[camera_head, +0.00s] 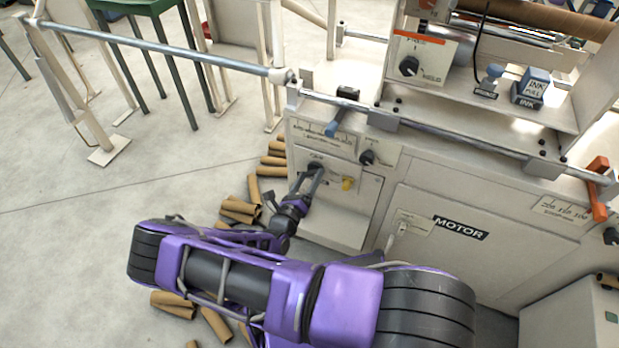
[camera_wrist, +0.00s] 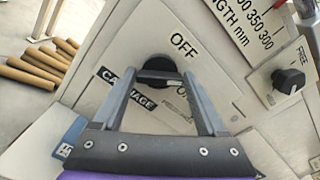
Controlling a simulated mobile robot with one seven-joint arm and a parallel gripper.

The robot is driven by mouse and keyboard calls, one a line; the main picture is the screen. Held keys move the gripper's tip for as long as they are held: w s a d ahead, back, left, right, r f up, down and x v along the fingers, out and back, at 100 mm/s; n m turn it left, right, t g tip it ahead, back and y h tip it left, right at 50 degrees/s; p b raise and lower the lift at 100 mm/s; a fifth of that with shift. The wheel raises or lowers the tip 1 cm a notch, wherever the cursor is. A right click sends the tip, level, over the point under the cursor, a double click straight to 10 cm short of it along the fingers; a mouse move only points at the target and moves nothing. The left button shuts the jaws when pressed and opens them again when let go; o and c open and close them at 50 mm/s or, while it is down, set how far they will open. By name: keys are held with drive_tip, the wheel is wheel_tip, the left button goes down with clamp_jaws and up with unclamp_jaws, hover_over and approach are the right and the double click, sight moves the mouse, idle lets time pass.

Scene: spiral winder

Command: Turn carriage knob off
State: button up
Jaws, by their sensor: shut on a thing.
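The carriage knob (camera_wrist: 158,64) is black and round, on a light panel with an OFF label beside it and a CARRIAGE label (camera_wrist: 128,92) to its lower left. My gripper (camera_wrist: 160,78) is shut on the knob, one finger on each side. In the head view, my gripper (camera_head: 314,172) reaches the small panel (camera_head: 345,222) on the machine's front left, where the fingers largely hide the knob.
Another black knob (camera_wrist: 288,80) marked FREE sits to the right in the wrist view. Cardboard tubes (camera_head: 240,210) lie on the floor left of the machine.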

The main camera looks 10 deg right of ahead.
drive_tip(key=n, duration=0.5)
drive_tip(key=shift+f+n+b, duration=0.15)
drive_tip(key=shift+n+b, duration=0.15)
drive_tip(key=n, duration=0.4)
drive_tip(key=shift+a+n, duration=0.1)
drive_tip(key=shift+n, duration=0.3)
drive_tip(key=o, duration=1.3)
drive_tip(key=v, duration=1.7)
drive_tip(key=shift+s+a+p, duration=0.15)
drive_tip(key=shift+p, duration=0.25)
